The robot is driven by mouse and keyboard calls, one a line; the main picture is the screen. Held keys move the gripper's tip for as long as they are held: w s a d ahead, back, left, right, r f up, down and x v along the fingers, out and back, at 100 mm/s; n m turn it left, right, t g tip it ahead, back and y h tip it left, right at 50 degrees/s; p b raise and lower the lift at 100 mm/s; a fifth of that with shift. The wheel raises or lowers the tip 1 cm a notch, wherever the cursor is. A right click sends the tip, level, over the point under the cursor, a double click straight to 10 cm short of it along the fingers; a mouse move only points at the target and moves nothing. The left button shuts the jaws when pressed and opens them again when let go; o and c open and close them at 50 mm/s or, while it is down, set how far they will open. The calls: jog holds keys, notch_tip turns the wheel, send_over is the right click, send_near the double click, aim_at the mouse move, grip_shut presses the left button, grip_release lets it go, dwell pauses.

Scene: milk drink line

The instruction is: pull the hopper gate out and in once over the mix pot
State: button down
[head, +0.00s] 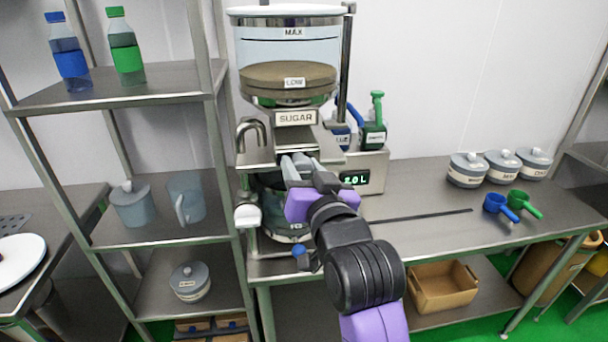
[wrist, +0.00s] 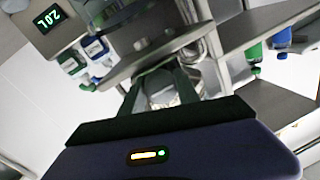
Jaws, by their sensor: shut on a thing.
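The sugar hopper (head: 290,50) is a clear round bin with a brown load at its LOW label and a SUGAR plate below. My gripper (head: 298,166) is at the front of the hopper's outlet, just above the pot, shut on the hopper gate. The gate is mostly hidden by the fingers, so I cannot tell how far out it is. In the wrist view my gripper (wrist: 165,82) reaches under a steel plate (wrist: 150,58).
Lidded pots (head: 467,170) and scoops (head: 497,206) are farther right. A steel shelf rack (head: 150,95) is close on the left. The counter's middle is mostly clear.

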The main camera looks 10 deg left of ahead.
aim_at(304, 173)
jog(key=shift+a+r, duration=0.1)
jog(key=shift+r, duration=0.05)
jog(key=c, duration=0.9)
grip_release()
jog(key=shift+w, duration=0.1)
jog(key=shift+s+f, duration=0.2)
jog(key=b+v, duration=0.1)
jog(key=v, duration=0.5)
jog(key=shift+v, duration=0.8)
jog(key=shift+w+r, duration=0.1)
jog(key=shift+r, duration=0.05)
